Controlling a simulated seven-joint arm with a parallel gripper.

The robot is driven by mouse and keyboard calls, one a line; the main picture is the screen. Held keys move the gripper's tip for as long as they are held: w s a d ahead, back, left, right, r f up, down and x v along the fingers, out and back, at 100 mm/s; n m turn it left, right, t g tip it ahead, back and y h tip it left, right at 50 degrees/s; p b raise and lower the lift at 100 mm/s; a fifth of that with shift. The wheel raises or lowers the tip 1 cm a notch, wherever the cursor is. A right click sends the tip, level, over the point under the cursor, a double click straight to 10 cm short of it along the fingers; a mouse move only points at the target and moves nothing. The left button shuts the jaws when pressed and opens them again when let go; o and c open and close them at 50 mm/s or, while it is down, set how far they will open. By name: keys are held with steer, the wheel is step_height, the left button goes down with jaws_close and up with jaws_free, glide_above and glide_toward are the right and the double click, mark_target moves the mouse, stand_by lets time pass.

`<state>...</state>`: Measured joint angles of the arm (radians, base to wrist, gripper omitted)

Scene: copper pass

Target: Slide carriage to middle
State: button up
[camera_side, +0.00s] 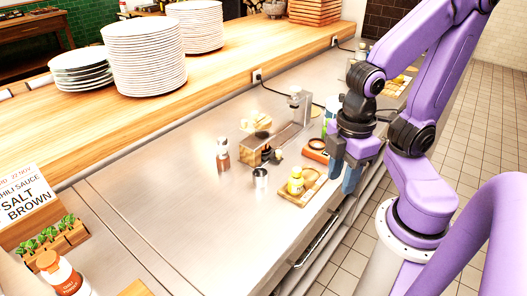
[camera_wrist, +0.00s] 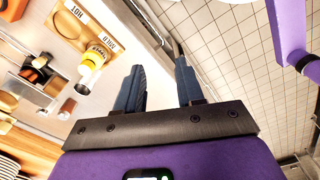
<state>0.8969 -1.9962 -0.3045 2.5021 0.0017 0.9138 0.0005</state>
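No part is plainly recognisable as the carriage; I cannot tell which piece it is. A wooden board (camera_side: 311,193) lies near the counter's front edge. My gripper (camera_side: 343,182) is to the right of the board, over the counter's front edge. In the wrist view its fingers (camera_wrist: 159,66) are apart with nothing between them.
A small steel cup (camera_side: 261,178), a brown-and-white bottle (camera_side: 222,156) and a clear-and-steel fixture (camera_side: 290,128) stand left of the board and behind it. An orange-rimmed tray (camera_side: 317,148) lies close behind. Plate stacks (camera_side: 145,60) stand on the wooden shelf.

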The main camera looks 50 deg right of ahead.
steer(key=shift+w+f, duration=0.1)
steer(key=shift+w, duration=0.05)
steer(key=c, duration=0.5)
steer(key=w+f+n+h, duration=0.1)
steer(key=w+n+h, duration=0.1)
steer(key=w, duration=0.1)
steer(key=w+f+n+t+h, duration=0.1)
steer(key=w+n, duration=0.1)
steer(key=w, duration=0.1)
steer(key=w+f+n+h, duration=0.1)
steer(key=w+n+h, duration=0.1)
steer(key=w, duration=0.1)
steer(key=shift+w+a+t+h, duration=0.1)
steer(key=shift+w+t+h, duration=0.2)
steer(key=shift+w+t, duration=0.1)
jaws_close()
steer(key=n+t+h, duration=0.2)
steer(key=n+h, duration=0.1)
steer(key=n, duration=0.2)
glide_toward(278, 157)
step_height(278, 157, down, 4)
steer(key=shift+f, duration=0.25)
steer(key=shift+w+d, duration=0.25)
steer(key=shift+d, duration=0.3)
steer(key=shift+w+d, duration=0.25)
steer(key=shift+d, duration=0.3)
steer(key=shift+w+d, duration=0.4)
steer(key=shift+d, duration=0.35)
steer(key=shift+d, duration=0.1)
